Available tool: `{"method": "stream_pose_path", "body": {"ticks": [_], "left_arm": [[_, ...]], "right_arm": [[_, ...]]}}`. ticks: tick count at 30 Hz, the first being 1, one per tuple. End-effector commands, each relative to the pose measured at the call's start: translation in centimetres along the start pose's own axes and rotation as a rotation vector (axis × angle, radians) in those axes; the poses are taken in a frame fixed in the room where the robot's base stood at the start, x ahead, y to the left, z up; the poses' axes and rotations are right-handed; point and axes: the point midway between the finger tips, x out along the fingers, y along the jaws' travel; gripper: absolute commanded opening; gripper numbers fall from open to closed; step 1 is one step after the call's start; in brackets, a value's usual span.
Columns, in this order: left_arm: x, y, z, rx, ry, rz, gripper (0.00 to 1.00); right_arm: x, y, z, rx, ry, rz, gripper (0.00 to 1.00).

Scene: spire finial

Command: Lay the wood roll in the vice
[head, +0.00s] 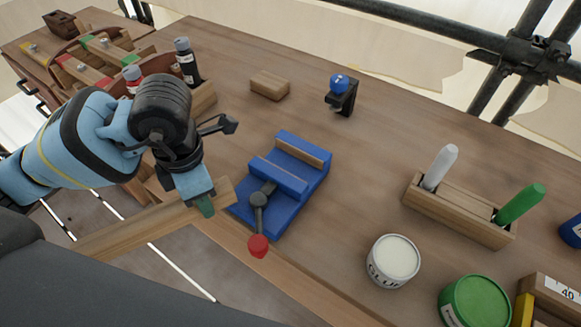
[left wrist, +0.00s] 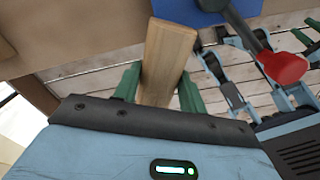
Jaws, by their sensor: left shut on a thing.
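The blue vice (head: 318,183) stands at the table's front edge, with a dark handle ending in a red knob (head: 258,246). The knob also shows in the left wrist view (left wrist: 283,68). My left gripper (head: 205,205) is shut on a pale wooden bar, the wood roll (head: 226,188); it also shows between the green fingers in the left wrist view (left wrist: 168,55). The bar's free end is beside the vice's front left corner, outside the slot between its jaws; I cannot tell if they touch.
A small wood block (head: 270,85) and a blue-topped black device (head: 342,95) stand behind the vice. A wooden holder with markers (head: 460,212), a glue tub (head: 393,260) and a green tin (head: 474,302) are at right. Bottles (head: 186,62) stand at left. Table around the vice's right is clear.

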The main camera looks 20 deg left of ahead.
Motion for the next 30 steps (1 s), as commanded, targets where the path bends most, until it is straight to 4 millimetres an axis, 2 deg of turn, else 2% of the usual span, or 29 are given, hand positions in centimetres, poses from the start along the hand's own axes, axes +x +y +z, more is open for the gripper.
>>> {"method": "stream_pose_path", "body": {"ticks": [4,18,30], "left_arm": [[-0.3,0.4,0.8,0.264,-0.001,-0.001,0.12],[-1.4,1.7,3.5,1.151,-0.002,-0.002,0.12],[-2.5,2.7,5.7,1.9,0.001,0.002,0.12]], "right_arm": [[0.0,0.0,-0.5,0.0,0.01,0.001,0.36],[0.0,0.0,0.4,0.0,-0.009,0.0,0.36],[0.0,0.0,0.4,0.0,-0.009,0.0,0.36]]}}
